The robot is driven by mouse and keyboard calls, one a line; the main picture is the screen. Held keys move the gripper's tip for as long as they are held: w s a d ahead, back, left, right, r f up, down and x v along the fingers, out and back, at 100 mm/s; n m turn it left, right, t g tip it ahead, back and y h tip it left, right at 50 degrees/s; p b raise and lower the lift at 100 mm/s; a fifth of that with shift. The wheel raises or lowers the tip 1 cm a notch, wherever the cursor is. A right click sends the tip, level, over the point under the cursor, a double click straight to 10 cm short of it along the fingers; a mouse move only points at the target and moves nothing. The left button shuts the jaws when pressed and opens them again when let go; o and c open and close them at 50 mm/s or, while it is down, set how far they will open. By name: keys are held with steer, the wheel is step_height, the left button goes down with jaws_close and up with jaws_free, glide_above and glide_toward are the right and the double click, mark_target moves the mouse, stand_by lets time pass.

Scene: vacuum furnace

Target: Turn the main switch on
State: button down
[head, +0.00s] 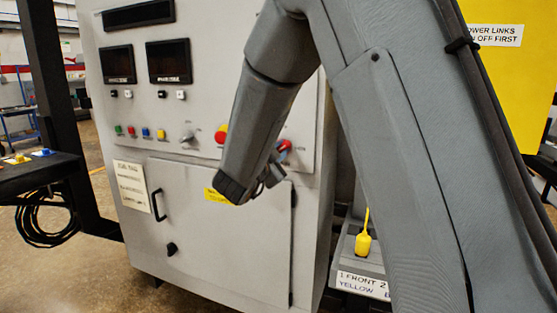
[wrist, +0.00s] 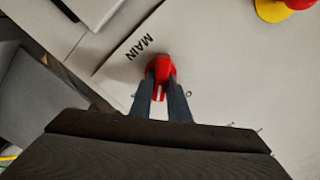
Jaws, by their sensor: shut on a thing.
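The main switch is a red handle on the grey cabinet panel, with the word MAIN printed beside it. In the wrist view the red main switch (wrist: 160,68) sits between the two dark fingers of my gripper (wrist: 164,84). The fingers are shut on it from both sides and cover part of it. In the head view the red main switch (head: 285,145) shows just right of my forearm, with my gripper (head: 278,158) at it, partly hidden by the arm. The marks that tell its on and off positions cannot be read.
A red emergency button on a yellow ring (wrist: 285,8) is at the upper right of the wrist view. The cabinet (head: 140,235) has a door handle (head: 158,205), small buttons and two dark displays.

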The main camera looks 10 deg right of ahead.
steer(key=m+b, duration=0.1)
steer(key=b, duration=0.1)
steer(key=m+b, duration=0.4)
steer(key=shift+f, duration=0.35)
steer(key=m+b, duration=0.3)
steer(key=shift+r+b, duration=0.1)
steer(key=shift+b, duration=0.3)
steer(key=c, duration=1.7)
jaws_free()
steer(key=v, duration=0.7)
steer(key=shift+s+a+b, duration=0.2)
steer(key=shift+s+b, duration=0.1)
steer(key=shift+s, duration=0.05)
